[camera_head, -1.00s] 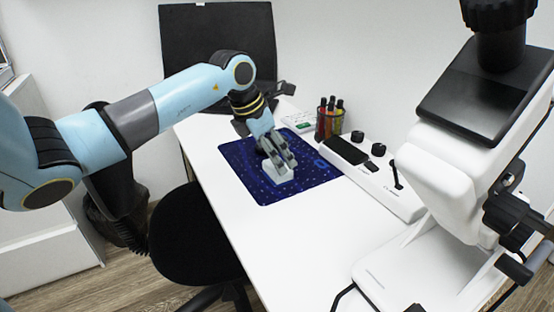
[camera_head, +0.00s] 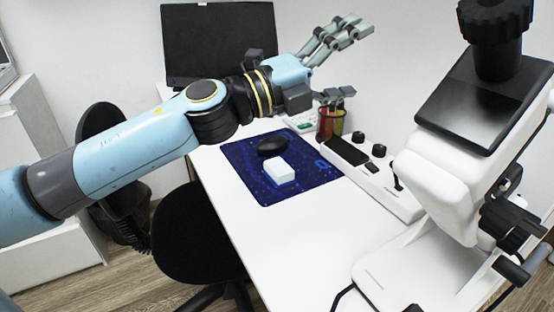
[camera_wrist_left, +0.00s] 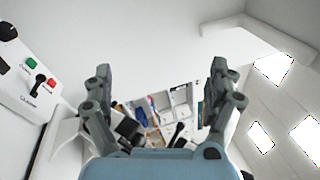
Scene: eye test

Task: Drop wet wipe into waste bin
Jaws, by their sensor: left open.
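A small white block-shaped thing (camera_head: 279,171), perhaps the wet wipe, lies on the dark blue mat (camera_head: 263,196) on the desk. I cannot tell for sure that it is the wipe. My left gripper (camera_head: 350,63) is raised above the desk, to the upper right of the white thing and well apart from it. Its fingers are spread wide and empty; the left wrist view also shows the gap between the fingers (camera_wrist_left: 160,70). A black object (camera_head: 118,222) on the floor at left may be the waste bin; my left arm partly hides it. My right gripper is not in view.
A black mouse (camera_head: 272,146) lies behind the white thing. A pen holder (camera_head: 331,124), a white control panel (camera_head: 377,178) and a large white instrument (camera_head: 440,170) stand to the right. A black chair (camera_head: 198,236) is at the desk's left edge. The front desktop (camera_head: 290,235) is mostly clear.

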